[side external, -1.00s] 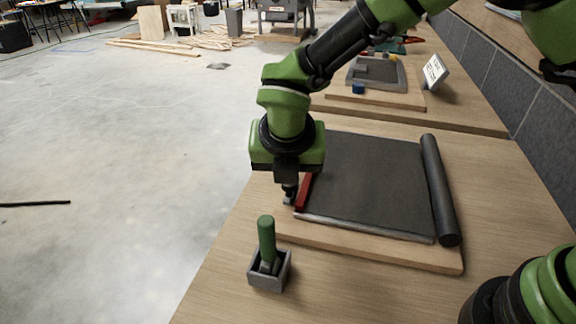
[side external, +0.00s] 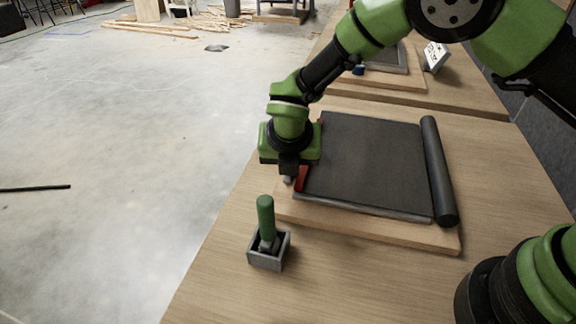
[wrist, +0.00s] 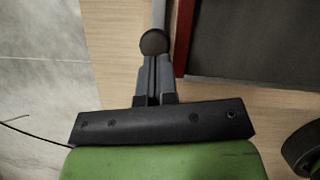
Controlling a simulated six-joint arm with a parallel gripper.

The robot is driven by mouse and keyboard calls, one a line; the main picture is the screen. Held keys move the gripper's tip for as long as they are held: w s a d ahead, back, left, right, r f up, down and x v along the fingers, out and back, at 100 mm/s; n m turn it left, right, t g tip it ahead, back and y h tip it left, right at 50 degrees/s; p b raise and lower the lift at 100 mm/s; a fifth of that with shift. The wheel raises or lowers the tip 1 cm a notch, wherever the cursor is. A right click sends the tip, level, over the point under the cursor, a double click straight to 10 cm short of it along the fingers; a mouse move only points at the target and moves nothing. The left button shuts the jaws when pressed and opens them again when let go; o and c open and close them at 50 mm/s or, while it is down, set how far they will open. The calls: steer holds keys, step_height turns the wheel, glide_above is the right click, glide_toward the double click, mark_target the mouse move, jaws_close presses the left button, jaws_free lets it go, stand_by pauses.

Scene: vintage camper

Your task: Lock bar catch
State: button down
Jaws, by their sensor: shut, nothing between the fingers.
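A dark sheet (side external: 370,165) lies on a wooden board (side external: 375,233). A red bar (side external: 302,178) runs along the sheet's left edge; it also shows in the wrist view (wrist: 181,40). My gripper (side external: 288,178) points down at the board's left side, beside the near part of the red bar. In the wrist view my gripper's fingers (wrist: 152,75) are shut with nothing between them. A dark round knob (wrist: 155,42) shows at the fingertips, left of the red bar. Whether the fingers touch it I cannot tell. My wrist hides part of the red bar in the side view.
A grey box (side external: 268,250) holding a green-handled tool (side external: 265,218) stands in front of the board. A dark roller (side external: 438,170) lies along the board's right side. Another board (side external: 385,78) with items is behind.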

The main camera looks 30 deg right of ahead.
steer(key=shift+w+d, duration=0.6)
steer(key=shift+d, duration=0.15)
steer(key=v, duration=1)
